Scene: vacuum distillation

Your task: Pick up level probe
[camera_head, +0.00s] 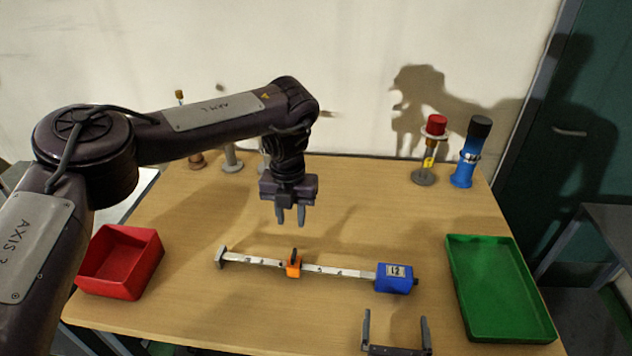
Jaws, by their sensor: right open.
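The level probe (345,272) appears to be the long pale marked rod lying across the middle of the table. It has a grey end piece (221,257) at left, an orange slider (293,266) with a dark knob near its middle, and a blue box (394,279) at its right end. My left gripper (290,218) hangs above and behind the rod, fingers pointing down, apart and empty. My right gripper (395,325) shows at the bottom edge, in front of the blue box, with its fingers wide open and empty.
A red bin (120,262) stands at left and a green tray (500,288) at right. A red-topped stand (432,150) and a blue cylinder (467,155) stand at the back right. Several small fittings at the back left are partly behind my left arm. The table between is clear.

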